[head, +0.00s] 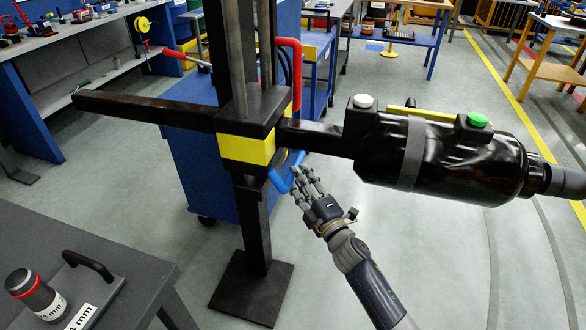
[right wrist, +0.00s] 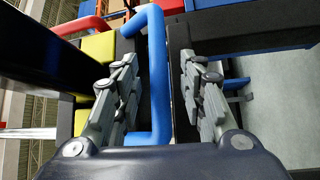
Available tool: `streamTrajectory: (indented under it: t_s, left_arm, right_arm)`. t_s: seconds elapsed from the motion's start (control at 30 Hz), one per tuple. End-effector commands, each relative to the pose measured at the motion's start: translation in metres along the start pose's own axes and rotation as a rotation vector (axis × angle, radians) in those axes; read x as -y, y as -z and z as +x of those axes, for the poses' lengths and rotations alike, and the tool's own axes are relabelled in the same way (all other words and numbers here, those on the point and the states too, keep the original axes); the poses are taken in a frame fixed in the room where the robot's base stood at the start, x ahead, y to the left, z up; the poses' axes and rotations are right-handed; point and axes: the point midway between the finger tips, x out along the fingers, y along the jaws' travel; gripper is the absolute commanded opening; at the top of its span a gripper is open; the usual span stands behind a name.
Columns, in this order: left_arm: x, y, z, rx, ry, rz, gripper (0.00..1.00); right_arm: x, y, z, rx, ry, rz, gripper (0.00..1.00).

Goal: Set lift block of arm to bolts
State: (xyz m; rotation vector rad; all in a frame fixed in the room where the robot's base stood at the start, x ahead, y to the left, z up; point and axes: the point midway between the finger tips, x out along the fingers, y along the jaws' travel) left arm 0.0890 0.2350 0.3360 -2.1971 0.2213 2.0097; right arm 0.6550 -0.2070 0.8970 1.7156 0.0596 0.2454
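A black lift block with a yellow band (head: 246,149) sits around a dark upright column, and a long dark arm (head: 150,107) reaches out level to the left. A red bent handle (head: 297,62) rises on the block's right side, and a blue bent handle (head: 280,183) hangs below it. In the right wrist view the blue handle (right wrist: 157,75) runs between my right gripper's fingers. My right gripper (head: 308,183) is open beside the blue handle, with gaps visible on either side. I cannot make out the bolts. My left gripper is not in view.
A black cylinder (head: 440,158) with a grey band and a green button is on the right side of the bar. The column stands on a square foot plate (head: 251,288). A blue cabinet (head: 190,160) is close behind. A grey table (head: 140,275) is at the lower left.

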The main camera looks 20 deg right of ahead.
Motion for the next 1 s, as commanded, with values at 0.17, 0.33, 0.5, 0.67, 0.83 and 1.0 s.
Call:
streamTrajectory:
  t_s: [0.17, 0.33, 0.5, 0.67, 0.83, 1.0]
  left_arm:
    - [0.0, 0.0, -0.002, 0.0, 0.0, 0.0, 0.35]
    - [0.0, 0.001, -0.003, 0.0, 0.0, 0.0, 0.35]
    - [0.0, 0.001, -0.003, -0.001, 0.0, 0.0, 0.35]
    - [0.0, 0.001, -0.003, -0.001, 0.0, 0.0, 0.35]
    - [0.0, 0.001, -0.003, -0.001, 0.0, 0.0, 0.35]
    - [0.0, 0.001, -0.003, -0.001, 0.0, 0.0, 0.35]
  right_arm:
    - [-0.001, 0.0, 0.025, 0.0, 0.0, 0.0, 0.38]
    - [0.0, 0.001, 0.038, 0.0, 0.0, 0.0, 0.38]
    - [0.0, 0.001, 0.041, -0.001, 0.001, 0.0, 0.38]
    - [0.0, 0.001, 0.041, -0.001, 0.0, 0.0, 0.38]
    - [0.0, 0.001, 0.041, -0.001, 0.0, 0.0, 0.06]
    - [0.0, 0.0, 0.041, -0.001, 0.0, 0.0, 0.0]
